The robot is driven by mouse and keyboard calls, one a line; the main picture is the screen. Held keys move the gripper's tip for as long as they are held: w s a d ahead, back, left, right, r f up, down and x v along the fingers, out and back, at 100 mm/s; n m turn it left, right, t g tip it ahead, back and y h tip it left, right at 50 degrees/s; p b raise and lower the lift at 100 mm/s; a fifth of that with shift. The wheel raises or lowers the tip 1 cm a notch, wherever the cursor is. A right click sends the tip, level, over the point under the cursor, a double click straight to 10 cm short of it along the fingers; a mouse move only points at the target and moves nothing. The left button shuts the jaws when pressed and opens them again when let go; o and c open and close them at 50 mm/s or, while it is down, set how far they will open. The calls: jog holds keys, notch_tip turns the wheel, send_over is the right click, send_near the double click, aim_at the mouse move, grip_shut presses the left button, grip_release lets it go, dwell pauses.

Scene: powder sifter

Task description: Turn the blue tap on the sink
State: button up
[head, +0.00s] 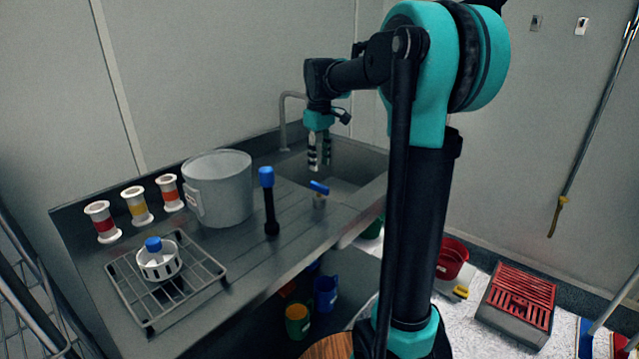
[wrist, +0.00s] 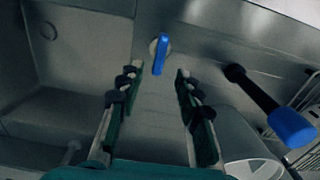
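The blue tap (head: 319,187) is a small blue lever on a short light stem at the front edge of the sink (head: 350,160). In the wrist view the blue tap (wrist: 160,55) is near the top centre, just past and between my fingertips. My gripper (head: 319,166) points down above the sink area, behind the tap in the head view. In the wrist view my gripper (wrist: 157,72) has its two fingers spread apart with nothing between them. No contact with the tap shows.
A black brush-like tool with a blue top (head: 268,200) stands left of the tap. A grey bucket (head: 220,190), striped spools (head: 137,205) and a wire rack (head: 190,285) are farther left on the counter. A curved faucet (head: 284,120) rises behind the sink.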

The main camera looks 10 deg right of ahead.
aim_at(320, 185)
notch_tip(320, 185, down, 8)
jog(key=shift+f, duration=0.1)
dwell(0.4)
grip_shut()
